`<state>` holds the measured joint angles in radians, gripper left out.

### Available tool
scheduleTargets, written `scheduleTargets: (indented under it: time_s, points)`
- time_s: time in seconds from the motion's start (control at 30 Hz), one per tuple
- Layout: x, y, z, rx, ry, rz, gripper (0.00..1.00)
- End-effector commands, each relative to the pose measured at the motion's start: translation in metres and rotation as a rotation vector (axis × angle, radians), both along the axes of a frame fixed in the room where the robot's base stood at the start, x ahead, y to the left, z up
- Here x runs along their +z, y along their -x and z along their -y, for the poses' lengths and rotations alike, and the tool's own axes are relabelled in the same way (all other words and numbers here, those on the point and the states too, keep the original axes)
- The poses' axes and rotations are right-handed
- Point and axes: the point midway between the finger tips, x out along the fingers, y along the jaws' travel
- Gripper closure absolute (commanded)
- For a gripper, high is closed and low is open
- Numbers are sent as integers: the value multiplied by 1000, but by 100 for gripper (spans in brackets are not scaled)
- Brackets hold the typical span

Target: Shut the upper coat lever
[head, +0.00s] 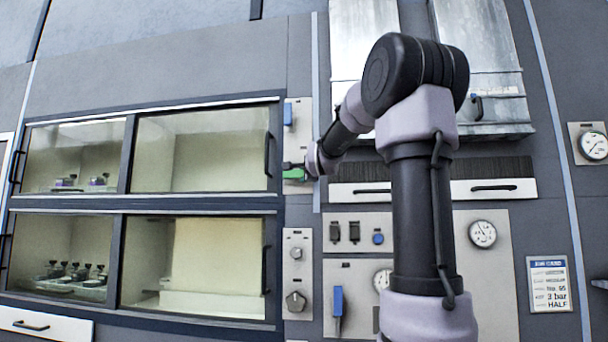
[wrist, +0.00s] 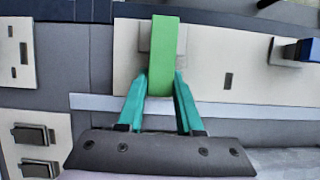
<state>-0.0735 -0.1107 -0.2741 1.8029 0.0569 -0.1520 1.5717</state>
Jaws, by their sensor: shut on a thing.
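A green lever (head: 293,174) sits low on the narrow upper plate right of the upper window in the head view. No label is readable, so I cannot tell by name which lever is the upper coat lever. In the wrist view the green lever (wrist: 164,60) lies across its plate, over a small grey mount. My gripper (wrist: 165,78) has its teal fingers shut on the lever's near part, one on each side. In the head view my gripper (head: 296,166) reaches the plate from the right, and its fingers partly hide the lever.
A blue lever (head: 288,113) is higher on the same plate and shows at right in the wrist view (wrist: 308,51). Another blue lever (head: 338,302) is on the lower panel. A knob plate (head: 297,275) is below; black switches (head: 335,232) and a hood (head: 490,100) are to the right.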

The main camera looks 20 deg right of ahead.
Motion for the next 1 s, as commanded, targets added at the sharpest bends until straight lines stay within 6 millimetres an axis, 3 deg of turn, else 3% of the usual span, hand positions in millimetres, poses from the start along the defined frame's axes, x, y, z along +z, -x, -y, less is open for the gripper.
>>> scheduleTargets:
  time_s: [0.33,0.37,0.43,0.77,1.0]
  points:
    - [-2,0,0,0,-5,-2,100]
    - [-2,0,0,0,-5,-2,61]
    - [-2,0,0,0,-5,-2,35]
    - [-1,1,0,0,-3,0,35]
    - [0,32,-5,-2,-5,3,35]
